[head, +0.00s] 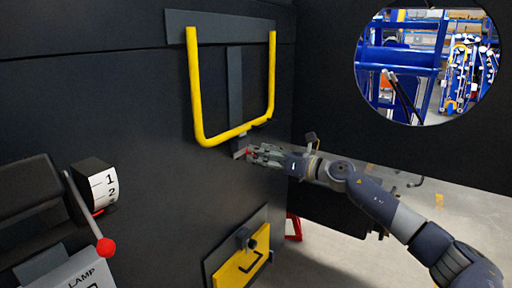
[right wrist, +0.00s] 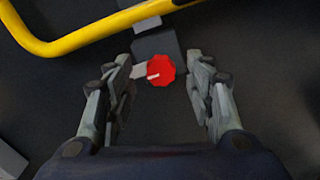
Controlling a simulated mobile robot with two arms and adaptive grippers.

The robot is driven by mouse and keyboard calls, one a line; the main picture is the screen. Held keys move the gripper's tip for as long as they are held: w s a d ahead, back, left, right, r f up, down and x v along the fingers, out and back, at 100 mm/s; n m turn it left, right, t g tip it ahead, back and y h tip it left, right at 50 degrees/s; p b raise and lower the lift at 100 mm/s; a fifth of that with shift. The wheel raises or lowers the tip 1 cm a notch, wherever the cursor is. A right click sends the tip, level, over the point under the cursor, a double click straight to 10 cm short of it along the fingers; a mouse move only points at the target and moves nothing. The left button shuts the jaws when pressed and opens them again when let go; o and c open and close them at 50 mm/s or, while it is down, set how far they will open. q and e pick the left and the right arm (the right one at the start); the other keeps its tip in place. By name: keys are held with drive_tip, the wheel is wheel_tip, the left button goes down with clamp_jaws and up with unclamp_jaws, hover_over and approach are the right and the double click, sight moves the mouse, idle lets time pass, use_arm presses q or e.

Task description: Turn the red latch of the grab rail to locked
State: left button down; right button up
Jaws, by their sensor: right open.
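The yellow grab rail (head: 197,90) is a U-shaped bar on the dark panel in the head view. Its lower bend also shows in the right wrist view (right wrist: 85,36). The red latch (right wrist: 161,71) is a round knob with a white mark, below the rail on a grey bracket. In the head view the latch (head: 248,153) is mostly hidden by my right gripper (head: 254,153). In the right wrist view my right gripper (right wrist: 160,90) is open, with one finger on each side of the latch and a gap to both. My left gripper is not in view.
A yellow plate (head: 240,268) with a dark knob sits low on the panel. At the left are a lever with a red ball (head: 105,247), a 1-2 dial (head: 104,186) and a lamp box (head: 80,274). A round opening (head: 428,66) shows blue racks. Grey floor is at the right.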

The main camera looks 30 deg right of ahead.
sight(246, 153)
drive_tip(key=shift+p+x, duration=0.3)
drive_tip(key=shift+x, duration=0.95)
drive_tip(key=c, duration=1.1)
drive_tip(key=shift+o, duration=0.2)
